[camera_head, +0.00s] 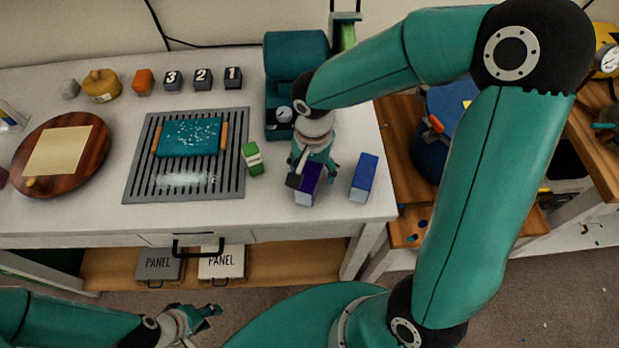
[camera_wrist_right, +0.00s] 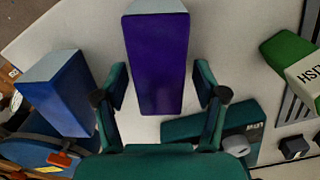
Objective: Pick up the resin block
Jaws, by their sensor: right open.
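A purple block (camera_head: 307,185) with a pale end stands near the front of the white table, under my right gripper (camera_head: 312,170). In the right wrist view the purple block (camera_wrist_right: 154,65) lies between the two spread fingers of my right gripper (camera_wrist_right: 160,88), with gaps beside it. A blue block (camera_head: 364,178) stands just to its right; it is at the left in the wrist view (camera_wrist_right: 58,92). A green block (camera_head: 252,158) with a white label stands to the left. No visible label names any as resin. My left gripper (camera_head: 200,316) is low in front of the table, empty; its opening is unclear.
A teal tray (camera_head: 190,137) with wooden handles sits on a slatted rack (camera_head: 137,180). A teal machine (camera_head: 292,65) stands behind my right gripper. Numbered blocks (camera_head: 202,79) line the back. A round wooden board (camera_head: 90,165) is at the left. The table's front edge is close.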

